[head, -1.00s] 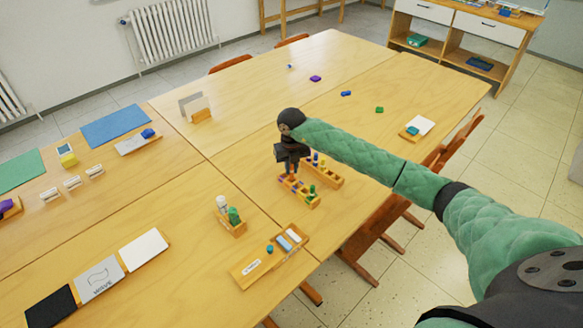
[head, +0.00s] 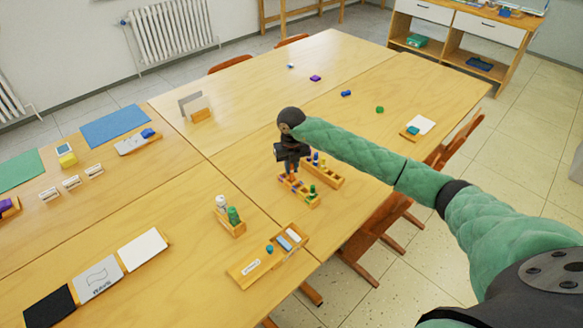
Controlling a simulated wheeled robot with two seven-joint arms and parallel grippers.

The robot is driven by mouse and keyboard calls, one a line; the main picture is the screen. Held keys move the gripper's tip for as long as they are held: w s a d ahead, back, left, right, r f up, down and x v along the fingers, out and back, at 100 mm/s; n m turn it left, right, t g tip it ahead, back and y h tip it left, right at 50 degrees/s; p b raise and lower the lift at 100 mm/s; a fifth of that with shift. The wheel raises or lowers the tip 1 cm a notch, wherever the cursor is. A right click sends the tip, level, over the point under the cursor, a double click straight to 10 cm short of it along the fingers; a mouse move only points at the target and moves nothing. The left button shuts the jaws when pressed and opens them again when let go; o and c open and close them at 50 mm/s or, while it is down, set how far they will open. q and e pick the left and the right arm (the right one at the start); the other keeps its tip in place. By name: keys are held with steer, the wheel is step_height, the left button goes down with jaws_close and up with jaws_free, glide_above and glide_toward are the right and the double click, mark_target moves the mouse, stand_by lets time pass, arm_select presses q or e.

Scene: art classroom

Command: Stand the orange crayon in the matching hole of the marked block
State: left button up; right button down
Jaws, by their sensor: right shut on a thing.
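My right gripper (head: 291,163) points down over the near wooden block (head: 308,202), a narrow holder with a row of coloured crayons or pegs. The gripper is shut on a small orange piece that looks like the orange crayon (head: 292,175), mostly hidden by the fingers. The piece looks upright, at the far left part of the near block. I cannot tell whether its lower end is inside a hole. A second wooden block (head: 335,181) with blue and yellow pieces stands just behind and to the right. The marking on the block is too small to read. My left gripper is not in view.
A small rack with white and green bottles (head: 233,217) and a labelled wooden tray (head: 245,270) stand nearer. Small blue (head: 346,93), green (head: 380,110) and purple (head: 315,78) pieces lie farther back. Chairs (head: 370,237) line the right edge. Table around the blocks is mostly clear.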

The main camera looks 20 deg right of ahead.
steer(key=shift+f+b, duration=1.4)
steer(key=shift+b, duration=0.1)
stand_by(2.8)
steer(key=c, duration=1.3)
jaws_free()
steer(key=shift+o, duration=1.1)
steer(key=shift+r, duration=0.1)
steer(key=shift+r+p, duration=1.2)
steer(key=shift+r, duration=1.75)
